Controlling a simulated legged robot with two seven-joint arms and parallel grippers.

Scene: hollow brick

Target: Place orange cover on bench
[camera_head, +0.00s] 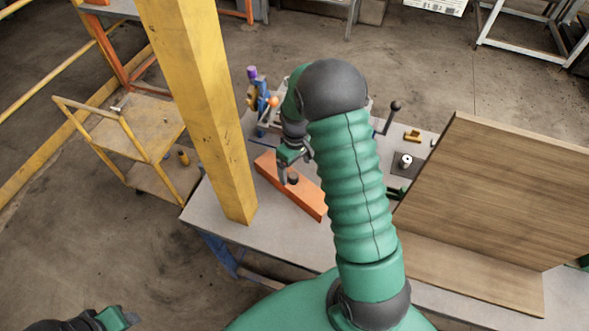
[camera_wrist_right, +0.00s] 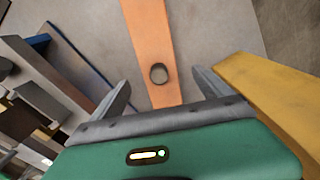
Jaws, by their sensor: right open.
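The orange cover (camera_head: 310,203) is a long flat piece lying on the grey bench (camera_head: 225,190), just right of the yellow post. My right gripper (camera_head: 287,172) is over its middle, pointing down. In the right wrist view the cover (camera_wrist_right: 147,30) runs between the two spread fingers of my right gripper (camera_wrist_right: 161,84), with a round dark hole in it. The fingers are open on either side, and I see no grip on it. Whether they touch it I cannot tell. My left gripper (camera_head: 115,319) shows only in part at the lower left corner; its jaws are unclear.
A thick yellow post (camera_head: 205,110) stands close left of the cover and shows in the wrist view (camera_wrist_right: 275,95). A large wooden panel (camera_head: 500,190) stands on the bench at right. Tools and small parts sit at the back. A yellow cart (camera_head: 125,130) stands at left.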

